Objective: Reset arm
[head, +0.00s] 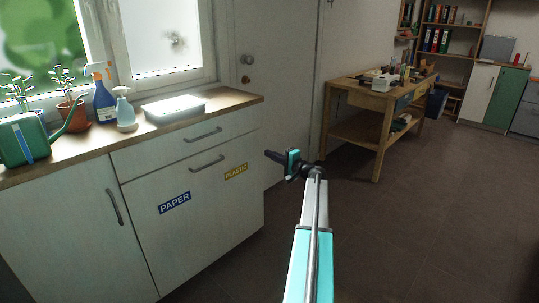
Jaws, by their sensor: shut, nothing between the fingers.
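My gripper (270,155) is shut and empty. It is at the end of my outstretched arm and points left, in front of the right end of the white cabinet (85,215). It is below the level of the countertop and right of the yellow PLASTIC label (236,171). I cannot tell how far it is from the cabinet.
On the countertop stand a green watering can (22,143), a potted plant (72,110), two spray bottles and a white tray (174,107). A wooden workbench (370,100) stands at the back right. The brown floor (430,230) at right is clear.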

